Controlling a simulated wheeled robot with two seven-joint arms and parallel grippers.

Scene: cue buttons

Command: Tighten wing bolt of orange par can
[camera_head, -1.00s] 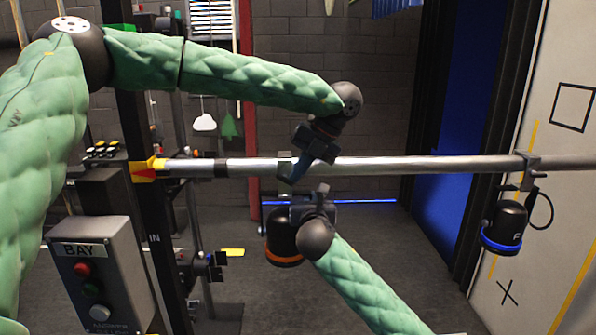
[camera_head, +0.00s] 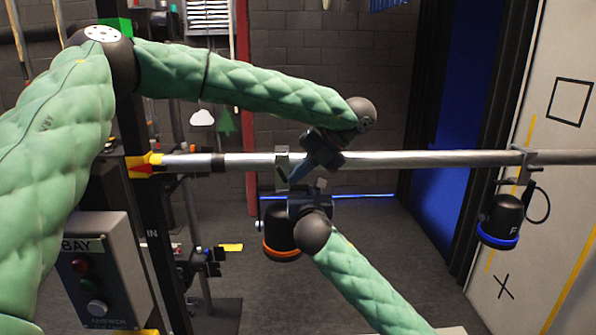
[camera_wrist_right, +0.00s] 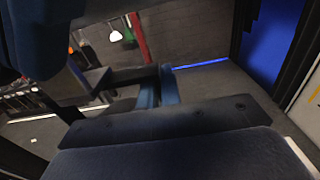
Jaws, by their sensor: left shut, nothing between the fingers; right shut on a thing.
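The orange par can (camera_head: 280,235), a black lamp with an orange ring, hangs below the silver pipe (camera_head: 400,159). Its clamp (camera_head: 281,164) grips the pipe. My left gripper (camera_head: 296,177) is shut and empty, its blue fingers slanting down just right of the clamp, in front of the pipe. My right gripper (camera_head: 297,204) comes from below and is shut on a part at the top of the can. Its blue fingers also show in the right wrist view (camera_wrist_right: 158,86), beside a dark bar. The wing bolt cannot be made out behind the grippers.
A second lamp with a blue ring (camera_head: 497,222) hangs from the pipe at the right. A grey button box (camera_head: 103,270) marked BAY stands at the lower left, beside a black post (camera_head: 160,250). The floor behind the can is clear.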

